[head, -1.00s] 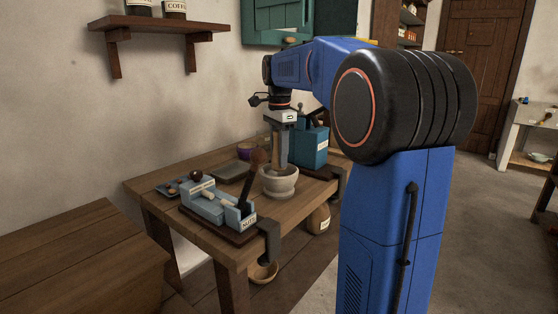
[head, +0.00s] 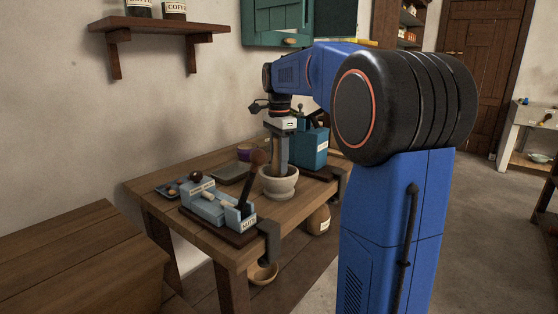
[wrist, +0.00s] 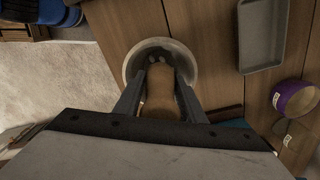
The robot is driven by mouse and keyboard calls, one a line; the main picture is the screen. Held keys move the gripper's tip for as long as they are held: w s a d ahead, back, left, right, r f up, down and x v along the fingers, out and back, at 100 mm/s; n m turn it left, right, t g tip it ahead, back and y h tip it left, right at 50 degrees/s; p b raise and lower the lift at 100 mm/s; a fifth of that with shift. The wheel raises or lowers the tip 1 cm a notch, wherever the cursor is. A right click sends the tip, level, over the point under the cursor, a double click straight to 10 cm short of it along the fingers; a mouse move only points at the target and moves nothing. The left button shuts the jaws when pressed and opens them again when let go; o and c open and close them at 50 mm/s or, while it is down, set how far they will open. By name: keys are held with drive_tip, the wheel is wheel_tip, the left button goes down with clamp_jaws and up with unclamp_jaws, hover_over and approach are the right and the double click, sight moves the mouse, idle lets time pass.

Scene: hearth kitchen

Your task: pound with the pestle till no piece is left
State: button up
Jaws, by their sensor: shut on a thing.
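The pale stone mortar (head: 279,184) stands on the wooden table, and its round rim also shows in the wrist view (wrist: 132,62). My gripper (head: 281,160) points down over it, its fingertips at the mortar's mouth. In the wrist view its two fingers are shut on the brown wooden pestle (wrist: 160,98), one on each side. The pestle's lower end reaches into the bowl.
A grey-blue lever device (head: 212,205) stands left of the mortar, its dark lever leaning close by. A teal box-shaped device (head: 314,150) stands behind to the right. A grey tray (wrist: 262,35) and a purple tub (wrist: 293,99) lie near. A clamp (head: 269,240) grips the table's front edge.

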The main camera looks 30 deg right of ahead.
drive_tip(key=shift+f, duration=1.45)
drive_tip(key=shift+r, duration=0.1)
drive_tip(key=shift+r, duration=0.1)
drive_tip(key=shift+r, duration=2.1)
drive_tip(key=shift+f, duration=0.15)
drive_tip(key=shift+f, duration=0.55)
drive_tip(key=shift+f, duration=1.5)
drive_tip(key=shift+r, duration=0.1)
